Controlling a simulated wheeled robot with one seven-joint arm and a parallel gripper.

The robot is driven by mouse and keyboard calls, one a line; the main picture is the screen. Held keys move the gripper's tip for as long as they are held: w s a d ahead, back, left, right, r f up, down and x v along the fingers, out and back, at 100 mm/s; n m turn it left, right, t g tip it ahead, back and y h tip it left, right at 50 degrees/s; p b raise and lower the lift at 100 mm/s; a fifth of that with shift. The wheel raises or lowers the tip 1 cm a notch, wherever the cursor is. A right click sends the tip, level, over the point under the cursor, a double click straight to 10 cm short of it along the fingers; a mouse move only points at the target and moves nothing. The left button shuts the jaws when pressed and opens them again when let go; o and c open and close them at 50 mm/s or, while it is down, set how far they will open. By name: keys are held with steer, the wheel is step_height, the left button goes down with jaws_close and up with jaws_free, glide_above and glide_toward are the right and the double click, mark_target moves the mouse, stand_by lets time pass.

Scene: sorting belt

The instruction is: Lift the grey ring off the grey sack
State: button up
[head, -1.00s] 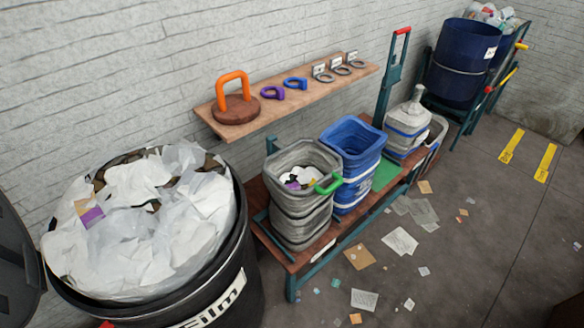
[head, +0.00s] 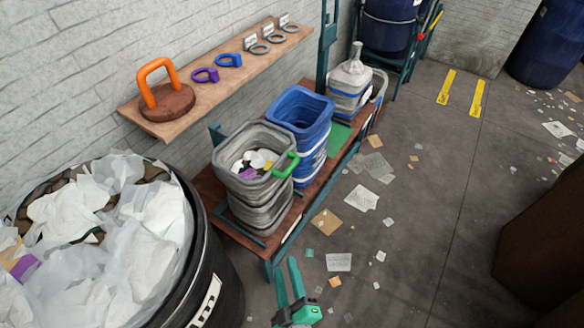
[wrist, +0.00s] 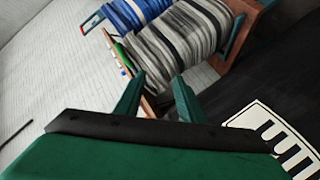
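A closed grey sack (head: 350,84) with a narrow upright neck stands at the far end of the low bench. A grey ring cannot be made out clearly at its neck. An open grey sack (head: 252,180) with a green clip (head: 286,166) on its rim and scraps inside stands at the near end. Three grey rings (head: 275,38) are on the wall shelf. My gripper (head: 287,270) is low in front of the bench's near end, open and empty. In the wrist view its fingers (wrist: 157,82) are apart, with the open grey sack (wrist: 175,45) beyond them.
A blue open sack (head: 300,110) stands between the grey ones on the bench (head: 225,215). The shelf (head: 205,105) also holds purple and blue rings and an orange-handled weight. A full black bin (head: 215,290) is at left. Littered floor is open at right.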

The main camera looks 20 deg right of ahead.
steer(key=w+d+r+n, duration=0.3)
steer(key=w+d+n, duration=0.25)
steer(key=w, duration=0.65)
steer(key=n, duration=0.5)
glide_toward(292, 169)
steer(key=w+f, duration=0.1)
steer(key=shift+m+t, duration=0.25)
steer(key=shift+t, duration=0.15)
steer(key=w, duration=0.3)
steer(key=w+f, duration=0.1)
steer(key=w, duration=0.1)
steer(key=w+d, duration=0.1)
steer(key=w, duration=0.2)
steer(key=shift+w+d+f, duration=0.1)
steer(key=shift+w+f, duration=0.2)
steer(key=shift+f, duration=0.05)
steer(key=shift+w, duration=0.55)
steer(key=shift+c, duration=0.6)
jaws_close()
